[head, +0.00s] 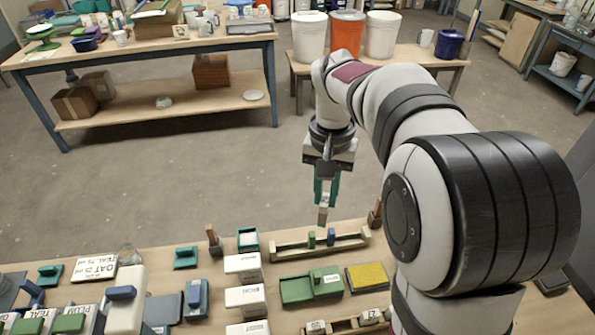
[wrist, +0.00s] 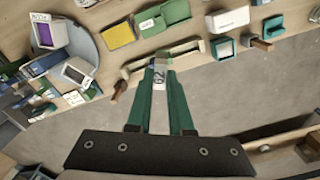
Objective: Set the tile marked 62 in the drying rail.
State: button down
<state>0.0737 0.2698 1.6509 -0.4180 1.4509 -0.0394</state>
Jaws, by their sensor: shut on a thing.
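My gripper (head: 325,198) hangs above the table's far edge in the head view, its green fingers pointing down. It is shut on a small tile (head: 323,214). In the wrist view the tile (wrist: 159,77) shows the mark 62 between the fingertips (wrist: 160,78). The drying rail (head: 347,244) is a long pale wooden piece on the table, just below the held tile in the head view. A green and a blue tile stand upright near its middle. The rail (wrist: 190,50) lies beyond the fingertips in the wrist view, partly covered by the gripper. The tile appears apart from the rail.
A green box (head: 297,290) and a yellow sponge (head: 367,277) lie on the near side of the rail. White labelled boxes (head: 243,264) and a teal container (head: 247,239) stand to the left. A brown-handled upright piece (head: 375,214) is at the rail's right end.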

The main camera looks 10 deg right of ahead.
jog(key=shift+w+d+f+m, duration=0.9)
jog(key=shift+d+f+m, duration=0.95)
jog(key=shift+f, duration=1.3)
jog(key=shift+w+d+f+m, duration=0.95)
jog(key=shift+d+f+m, duration=0.35)
jog(key=shift+f+m, duration=1.45)
jog(key=shift+w+d+f+m, duration=0.9)
jog(key=shift+d+f+m, duration=0.8)
jog(key=shift+f, duration=1.8)
jog(key=shift+a+f, duration=0.2)
jog(key=shift+f, duration=0.05)
jog(key=c, duration=0.7)
grip_release()
jog(key=shift+c, duration=0.2)
notch_tip(320, 180, up, 7)
